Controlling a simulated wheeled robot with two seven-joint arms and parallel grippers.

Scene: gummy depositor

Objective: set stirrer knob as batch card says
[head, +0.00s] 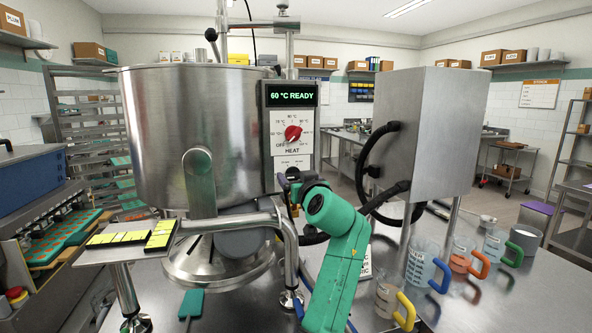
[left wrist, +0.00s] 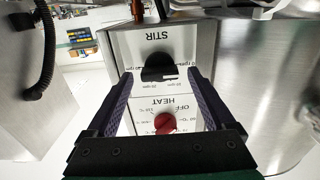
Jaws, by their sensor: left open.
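The black stirrer knob (left wrist: 160,68) sits under the upside-down STIR label in the left wrist view, on a white dial with rpm marks; its pointer is not readable. My left gripper (left wrist: 160,76) is open, its two fingertips on either side of the knob in the picture; I cannot tell whether they reach around it. In the head view my left gripper (head: 290,184) is in front of the lower control panel and hides the stirrer knob. The red HEAT knob (head: 293,132) is above it, under a display (head: 291,95) reading "60 °C READY". My right gripper is not in view.
The large steel kettle (head: 165,130) stands left of the panel. A steel box (head: 430,130) with black hoses stands to the right. Beakers with coloured handles, one a clear beaker (head: 419,265), stand at the right. A white card with print (head: 364,264) is partly hidden by my arm.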

